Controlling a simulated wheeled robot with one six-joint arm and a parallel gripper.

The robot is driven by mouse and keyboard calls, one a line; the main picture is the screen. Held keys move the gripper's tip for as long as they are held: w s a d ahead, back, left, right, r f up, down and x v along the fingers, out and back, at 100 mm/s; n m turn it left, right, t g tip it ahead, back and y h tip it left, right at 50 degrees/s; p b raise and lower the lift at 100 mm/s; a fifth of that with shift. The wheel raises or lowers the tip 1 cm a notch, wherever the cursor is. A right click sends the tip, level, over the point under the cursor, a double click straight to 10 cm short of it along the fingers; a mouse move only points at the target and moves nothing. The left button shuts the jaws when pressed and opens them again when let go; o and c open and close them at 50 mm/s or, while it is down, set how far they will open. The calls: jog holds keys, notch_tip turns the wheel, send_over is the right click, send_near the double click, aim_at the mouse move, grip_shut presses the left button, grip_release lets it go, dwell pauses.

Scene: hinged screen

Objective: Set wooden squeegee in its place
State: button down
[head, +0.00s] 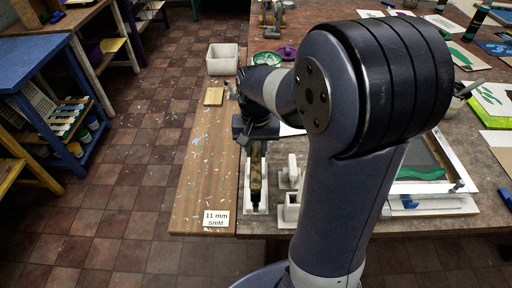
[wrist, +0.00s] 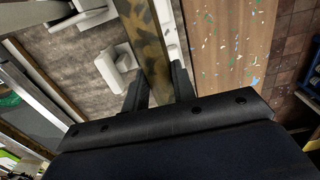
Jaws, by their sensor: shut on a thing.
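The wooden squeegee (head: 256,182), a long brown bar with dark stains, lies lengthwise over a narrow white tray (head: 247,196) near the table's left side. It also shows in the wrist view (wrist: 146,40), running up from between my fingers, with white tray wall (wrist: 170,32) along its right side. My gripper (wrist: 160,88) is shut on the squeegee; in the head view the gripper (head: 257,138) is at the squeegee's far end, partly hidden by my arm. Whether the squeegee touches the tray floor cannot be told.
A white fixture (head: 291,206) stands just right of the tray. A paint-flecked wooden board (head: 205,165) with an "11 mm SHIM" label (head: 216,219) lies left. A framed screen (head: 430,165) is at right. A white bin (head: 222,59) stands behind. My arm hides the middle of the table.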

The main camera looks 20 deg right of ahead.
jog(key=shift+f+b, duration=1.45)
jog(key=shift+f, duration=0.7)
jog(key=shift+f+b, duration=1.4)
jog(key=shift+f, duration=0.65)
jog(key=c, duration=1.1)
grip_release()
notch_tip(320, 180, up, 11)
jog(key=shift+f, duration=0.1)
